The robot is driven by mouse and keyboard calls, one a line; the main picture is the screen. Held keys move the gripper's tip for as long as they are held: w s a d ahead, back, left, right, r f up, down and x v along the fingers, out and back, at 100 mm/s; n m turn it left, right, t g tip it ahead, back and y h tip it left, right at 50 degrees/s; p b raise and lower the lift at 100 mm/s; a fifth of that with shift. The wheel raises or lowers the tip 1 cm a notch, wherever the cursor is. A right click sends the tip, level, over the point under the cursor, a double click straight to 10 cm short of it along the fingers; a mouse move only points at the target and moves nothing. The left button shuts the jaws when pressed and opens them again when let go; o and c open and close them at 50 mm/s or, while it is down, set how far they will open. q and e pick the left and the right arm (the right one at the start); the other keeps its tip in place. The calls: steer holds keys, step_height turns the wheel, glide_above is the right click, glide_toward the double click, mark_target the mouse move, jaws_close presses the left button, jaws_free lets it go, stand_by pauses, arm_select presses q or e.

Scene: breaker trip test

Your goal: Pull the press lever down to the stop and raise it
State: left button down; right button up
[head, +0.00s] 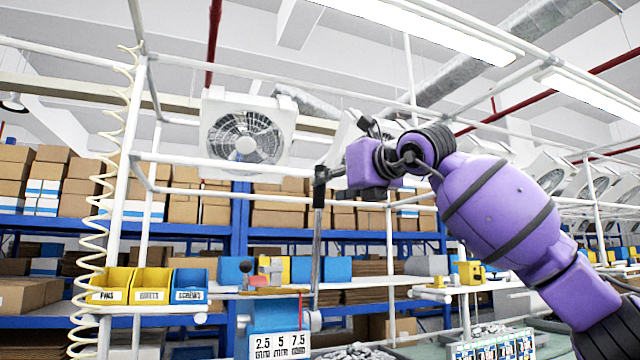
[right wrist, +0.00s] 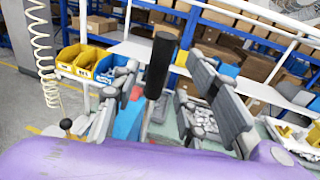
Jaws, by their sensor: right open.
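The press lever (head: 317,240) is a grey bar that stands nearly upright, with a black grip (head: 320,180) at its top. In the right wrist view the black grip (right wrist: 160,65) shows between the two grey fingers of my right gripper. My right gripper (head: 350,190) is open, just right of the black grip in the head view. I cannot tell whether a finger touches the grip. The blue press body (head: 272,312) is below the lever in the head view. My left gripper is not in view.
Yellow bins (head: 110,285) and a blue bin (head: 190,283) stand on a shelf at the left. A white sign (head: 278,342) with numbers is on the front of the press. White frame posts (head: 390,250) and a coiled cream hose (head: 87,290) stand nearby.

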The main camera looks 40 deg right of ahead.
mark_target(320, 206)
steer(key=w+p, duration=0.1)
steer(key=w, duration=0.4)
jaws_close()
stand_by(0.3)
